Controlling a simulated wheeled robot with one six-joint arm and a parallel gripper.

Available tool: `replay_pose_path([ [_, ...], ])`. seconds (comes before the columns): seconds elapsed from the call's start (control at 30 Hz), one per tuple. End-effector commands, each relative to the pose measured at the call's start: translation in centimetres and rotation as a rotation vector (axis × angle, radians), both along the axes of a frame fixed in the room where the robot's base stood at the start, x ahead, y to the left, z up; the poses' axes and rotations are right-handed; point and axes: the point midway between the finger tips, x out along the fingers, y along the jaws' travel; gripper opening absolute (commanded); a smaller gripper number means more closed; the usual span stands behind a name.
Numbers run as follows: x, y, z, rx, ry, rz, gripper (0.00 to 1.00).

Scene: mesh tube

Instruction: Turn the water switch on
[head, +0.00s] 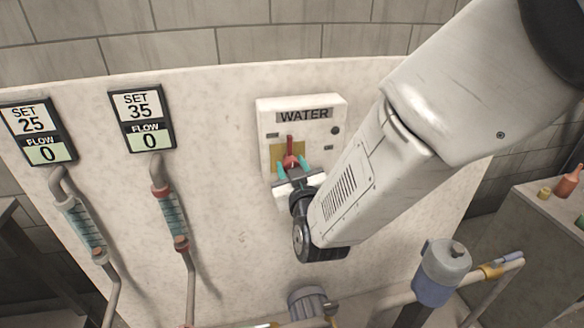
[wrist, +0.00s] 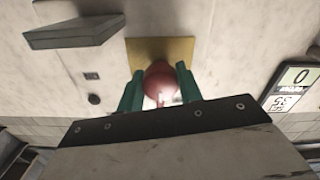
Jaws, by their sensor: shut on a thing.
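The water switch panel (head: 333,108) is a white box marked WATER on the pale wall board. Its red lever (head: 290,146) points up in front of a yellow plate (head: 275,150). My gripper (head: 291,166) is at the lever, its teal fingers on either side of the lower red part. In the wrist view, the fingers of my gripper (wrist: 161,84) are shut on the round red end of the lever (wrist: 160,78), with the yellow plate (wrist: 180,48) behind it. My gripper hides the lower part of the switch in the head view.
Two displays on the left read SET 25, FLOW 0 (head: 37,132) and SET 35, FLOW 0 (head: 142,119). Tubes with clear sections (head: 172,217) run down below them. A blue-grey cylinder (head: 440,275) and pipes stand at the lower right. A side counter (head: 540,215) is at the far right.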

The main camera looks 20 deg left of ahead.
Motion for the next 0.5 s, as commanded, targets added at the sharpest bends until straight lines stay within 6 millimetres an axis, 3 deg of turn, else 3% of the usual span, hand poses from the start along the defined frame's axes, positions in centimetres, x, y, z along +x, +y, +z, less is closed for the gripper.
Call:
replay_pose_path([
  [0.5, -0.06, 0.06, -0.02, 0.286, 0.176, 0.000, 0.13],
])
